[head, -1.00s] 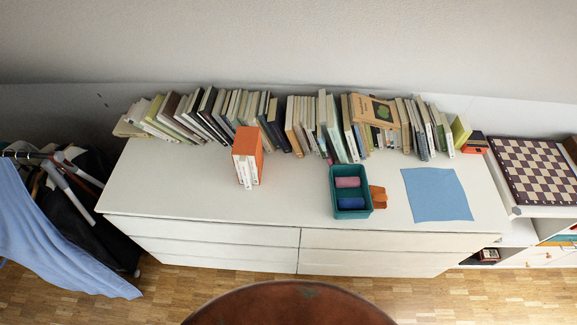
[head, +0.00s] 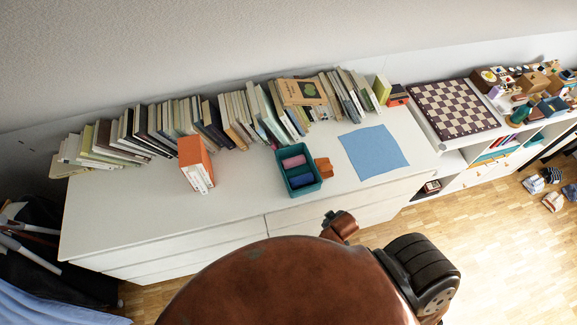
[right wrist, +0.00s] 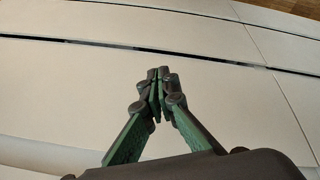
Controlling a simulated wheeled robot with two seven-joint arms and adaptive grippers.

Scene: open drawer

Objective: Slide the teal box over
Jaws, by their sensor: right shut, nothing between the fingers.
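The teal box (head: 311,187) is an open tray on top of the white dresser, towards its right half. It holds a pink roll (head: 294,162) and a blue roll (head: 301,181). A flat blue cloth (head: 373,152) lies to its right. In the right wrist view my right gripper (right wrist: 158,72) is shut and empty, in front of the white drawer fronts (right wrist: 200,98). The box does not show in that view, and the gripper itself is not seen in the head view. My left gripper is not in view.
An orange block (head: 324,168) stands close beside the box's right side. An orange and white book stack (head: 196,164) stands to the left. A row of books (head: 180,125) lines the wall. A chessboard (head: 453,108) lies at the right. The dresser's front left top is bare.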

